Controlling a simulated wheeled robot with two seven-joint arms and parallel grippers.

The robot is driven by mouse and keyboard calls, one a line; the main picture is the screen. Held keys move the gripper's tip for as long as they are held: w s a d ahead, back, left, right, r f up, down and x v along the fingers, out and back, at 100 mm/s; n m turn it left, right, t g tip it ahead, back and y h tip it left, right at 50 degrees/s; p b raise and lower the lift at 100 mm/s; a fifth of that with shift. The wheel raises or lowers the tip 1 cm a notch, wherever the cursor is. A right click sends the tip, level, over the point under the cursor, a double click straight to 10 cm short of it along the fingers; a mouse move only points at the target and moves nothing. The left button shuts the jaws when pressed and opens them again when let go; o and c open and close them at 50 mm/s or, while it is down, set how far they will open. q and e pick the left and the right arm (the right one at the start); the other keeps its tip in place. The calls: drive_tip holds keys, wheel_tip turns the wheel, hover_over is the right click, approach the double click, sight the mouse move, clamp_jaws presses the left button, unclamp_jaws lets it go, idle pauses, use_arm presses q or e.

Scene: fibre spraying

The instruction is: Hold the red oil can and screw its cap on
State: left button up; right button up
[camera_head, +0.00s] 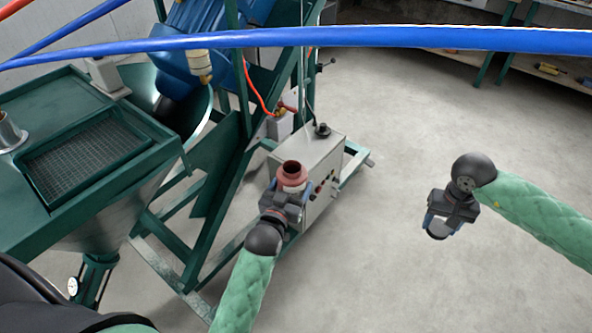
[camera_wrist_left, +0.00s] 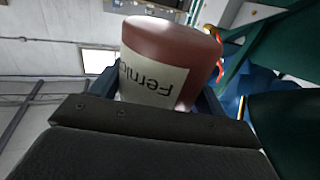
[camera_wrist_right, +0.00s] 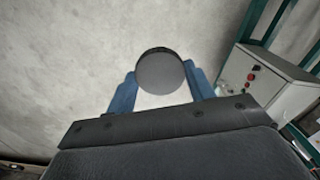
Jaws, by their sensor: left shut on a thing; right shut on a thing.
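The red oil can (camera_head: 292,173) has a dark open mouth at its top and a pale label. My left gripper (camera_head: 284,193) is shut around it in front of the grey control box. In the left wrist view the red can (camera_wrist_left: 172,45) with its lettered label sits between the fingers. My right gripper (camera_head: 441,229) is held well to the right of the can, apart from it. In the right wrist view a round dark grey cap (camera_wrist_right: 160,72) is gripped between the two blue fingers. In the head view the cap is mostly hidden by the gripper.
A grey control box (camera_head: 318,160) with knobs stands right behind the can on a green frame. A green hopper with a mesh grate (camera_head: 85,160) is at the left. Blue hoses (camera_head: 300,38) cross the top. The floor between my grippers is clear.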

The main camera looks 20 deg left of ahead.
use_arm(q)
drive_tip(key=w+d+m+g+h, duration=0.2)
drive_tip(key=w+d+m+h, duration=0.1)
drive_tip(key=d, duration=0.4)
drive_tip(key=w+d+r+m+g+h, duration=0.1)
drive_tip(key=w+d+m+g+h, duration=0.1)
drive_tip(key=w+d+m+h, duration=0.2)
drive_tip(key=shift+w+d+r+m+h, duration=0.3)
drive_tip(key=shift+w+d+h, duration=0.8)
drive_tip(key=shift+d+h, duration=0.75)
drive_tip(key=shift+a, duration=0.2)
